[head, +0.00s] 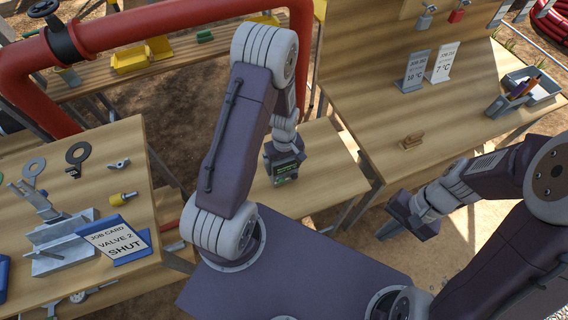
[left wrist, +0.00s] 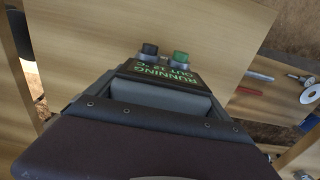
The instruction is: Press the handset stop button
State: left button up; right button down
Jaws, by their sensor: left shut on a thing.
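The handset (left wrist: 160,75) is a dark box held in my left gripper (head: 285,158). In the left wrist view its display reads "RUNNING OUT 12 °C" in green letters, upside down. Two buttons stand on its far end: a dark one (left wrist: 149,49) and a green one (left wrist: 180,57). No label shows which is stop. In the head view the handset (head: 285,174) shows small below the left wrist, above the middle wooden table.
Red pipe (head: 160,28) runs behind.

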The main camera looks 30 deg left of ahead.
jog(key=s+a+f+m+g+y, duration=0.1)
jog(key=a+f+m+g+y, duration=0.15)
jog(key=a, duration=0.25)
jog(key=s+a+f+m+g+y, duration=0.1)
jog(key=a+m+g+y, duration=0.15)
jog(key=a, duration=0.35)
jog(key=m+t+y, duration=1)
jog(key=m, duration=0.1)
send_near(294, 176)
jog(key=s, duration=0.5)
jog(key=shift+a+f, duration=0.25)
jog(key=shift+a, duration=0.05)
jog(key=shift+w+d+f+m+t, duration=0.15)
jog(key=shift+w+f+m+t, duration=0.1)
jog(key=shift+f+m+t, duration=0.25)
jog(key=shift+w+a, duration=1.05)
jog(key=shift+a, duration=0.2)
jog(key=shift+w+a, duration=1.05)
jog(key=shift+a, duration=0.2)
